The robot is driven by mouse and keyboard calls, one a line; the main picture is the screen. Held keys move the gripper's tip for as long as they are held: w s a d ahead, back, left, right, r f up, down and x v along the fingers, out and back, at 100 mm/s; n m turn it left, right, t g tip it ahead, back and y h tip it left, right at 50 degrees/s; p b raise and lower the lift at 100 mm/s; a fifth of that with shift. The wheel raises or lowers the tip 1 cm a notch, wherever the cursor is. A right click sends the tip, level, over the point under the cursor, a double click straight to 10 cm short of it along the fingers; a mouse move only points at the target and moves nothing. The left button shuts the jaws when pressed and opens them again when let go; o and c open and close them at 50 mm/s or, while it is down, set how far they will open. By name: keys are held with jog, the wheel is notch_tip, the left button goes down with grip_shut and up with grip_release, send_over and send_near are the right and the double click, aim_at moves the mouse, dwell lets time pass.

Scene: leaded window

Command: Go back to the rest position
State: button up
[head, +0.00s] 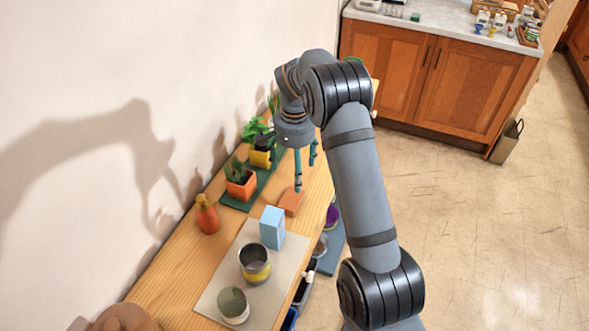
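My gripper (305,178) hangs pointing down over the right edge of the wooden table (190,262). Its two thin fingers stand apart with nothing visible between them. The nearer fingertip is just above or beside an orange block (291,202) on the table; I cannot tell whether they touch. My arm comes up from the lower right and bends over the table.
A grey mat (222,287) holds a light blue carton (272,228), a grey-yellow pot (255,264) and a pale pot (233,305). An orange bottle (207,214) and potted plants on a green tray (232,203) stand by the wall.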

aim_at(294, 199)
jog(key=shift+f, duration=0.1)
notch_tip(294, 199, down, 12)
jog(key=p, duration=0.2)
jog(key=shift+r+p, duration=0.25)
jog(key=shift+p, duration=0.05)
jog(key=shift+w, duration=0.1)
jog(key=shift+w+r+b, duration=0.1)
jog(key=shift+r+b, duration=0.2)
jog(key=shift+b, duration=0.15)
jog(key=shift+r, duration=0.85)
jog(key=shift+s, duration=0.2)
jog(key=shift+f, duration=0.1)
